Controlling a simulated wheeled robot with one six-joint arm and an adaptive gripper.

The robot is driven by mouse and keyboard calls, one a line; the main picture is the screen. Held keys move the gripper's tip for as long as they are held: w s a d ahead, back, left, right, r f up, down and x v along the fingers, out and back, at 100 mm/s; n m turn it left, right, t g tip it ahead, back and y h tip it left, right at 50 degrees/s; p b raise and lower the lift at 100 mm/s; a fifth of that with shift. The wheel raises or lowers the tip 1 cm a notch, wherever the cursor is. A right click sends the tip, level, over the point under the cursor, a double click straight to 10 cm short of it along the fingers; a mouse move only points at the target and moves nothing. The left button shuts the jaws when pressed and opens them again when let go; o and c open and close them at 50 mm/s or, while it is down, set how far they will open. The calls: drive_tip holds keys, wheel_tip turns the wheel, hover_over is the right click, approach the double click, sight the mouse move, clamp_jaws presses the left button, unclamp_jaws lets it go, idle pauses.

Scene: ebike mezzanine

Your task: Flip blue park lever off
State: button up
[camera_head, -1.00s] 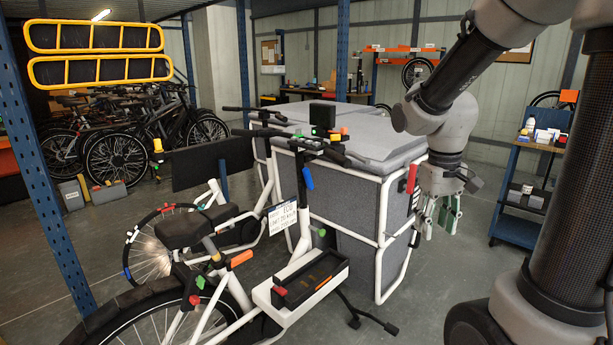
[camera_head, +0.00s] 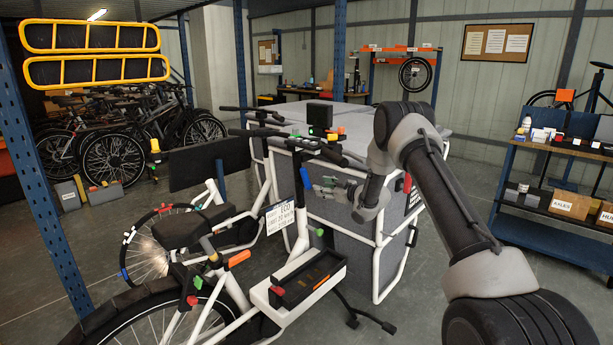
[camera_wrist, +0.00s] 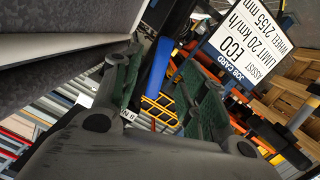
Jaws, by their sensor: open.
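The blue park lever (camera_head: 305,177) hangs at a slant below the handlebar on the white cargo bike's steering column. It also shows in the wrist view as a blue bar (camera_wrist: 158,64), lying between the two finger pads in the picture. My gripper (camera_head: 318,186) is open and close to the lever's right side in the head view. In the wrist view its green-padded fingers (camera_wrist: 163,92) stand apart, with nothing clamped. Whether a finger touches the lever, I cannot tell.
A job card (camera_head: 281,217) hangs left of the steering column and looms large in the wrist view (camera_wrist: 247,50). The grey cargo box (camera_head: 345,243) with white frame tubes stands behind my gripper. A green knob (camera_head: 320,232) sits lower on the bike.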

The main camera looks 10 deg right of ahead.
sight(306, 174)
drive_tip(key=w+a+r, duration=0.1)
drive_tip(key=w+a, duration=0.1)
drive_tip(key=w+a+r+y, duration=0.1)
drive_tip(key=a, duration=0.1)
drive_tip(key=w+a+r+y, duration=0.1)
drive_tip(key=w+a, duration=0.1)
drive_tip(key=shift+w+a+r+n+t, duration=0.1)
drive_tip(key=shift+w+r+n+t, duration=0.15)
drive_tip(key=shift+w+n+t, duration=0.15)
clamp_jaws()
